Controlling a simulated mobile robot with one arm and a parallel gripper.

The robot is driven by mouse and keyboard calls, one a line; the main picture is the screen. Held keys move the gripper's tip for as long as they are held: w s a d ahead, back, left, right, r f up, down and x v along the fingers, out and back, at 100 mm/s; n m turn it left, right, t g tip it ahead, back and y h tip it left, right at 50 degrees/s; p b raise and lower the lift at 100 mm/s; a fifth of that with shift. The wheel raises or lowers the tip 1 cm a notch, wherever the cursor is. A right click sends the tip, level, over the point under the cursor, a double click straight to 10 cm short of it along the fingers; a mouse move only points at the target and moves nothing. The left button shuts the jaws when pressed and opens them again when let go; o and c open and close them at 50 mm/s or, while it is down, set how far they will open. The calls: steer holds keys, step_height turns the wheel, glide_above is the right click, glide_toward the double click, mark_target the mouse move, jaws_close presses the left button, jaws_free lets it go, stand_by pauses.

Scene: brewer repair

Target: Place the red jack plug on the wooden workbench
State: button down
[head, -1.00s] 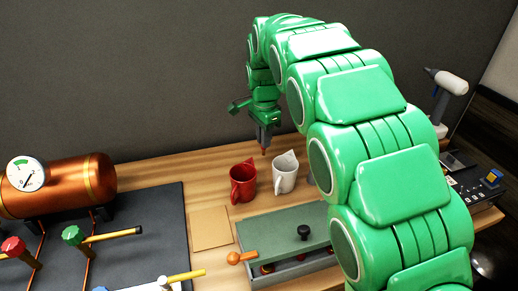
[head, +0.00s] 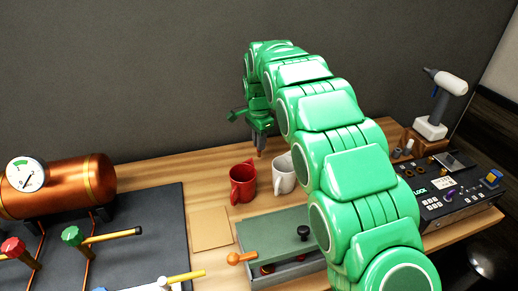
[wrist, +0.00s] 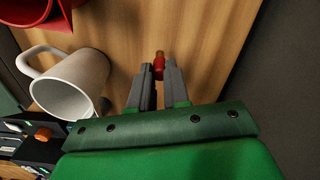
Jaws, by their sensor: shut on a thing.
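My gripper (head: 259,150) hangs over the back of the wooden workbench (head: 160,170), behind the mugs. In the wrist view its jaws (wrist: 159,80) are shut on the red jack plug (wrist: 159,62), which sticks out past the fingertips with bare wood beyond it. Whether the plug touches the wood cannot be told. In the head view the plug is too small to make out clearly.
A red mug (head: 242,185) and a white mug (head: 283,175) stand just in front of my gripper. A green-lidded box (head: 275,235), a copper boiler (head: 75,182) and a black control panel (head: 450,195) stand on the bench. Bare wood lies left of the mugs.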

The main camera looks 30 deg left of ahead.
steer(key=shift+w+a+f, duration=0.15)
steer(key=shift+f, duration=1.7)
steer(key=shift+f, duration=0.1)
steer(key=c, duration=1.1)
jaws_free()
step_height(320, 180, up, 12)
steer(key=shift+r, duration=0.15)
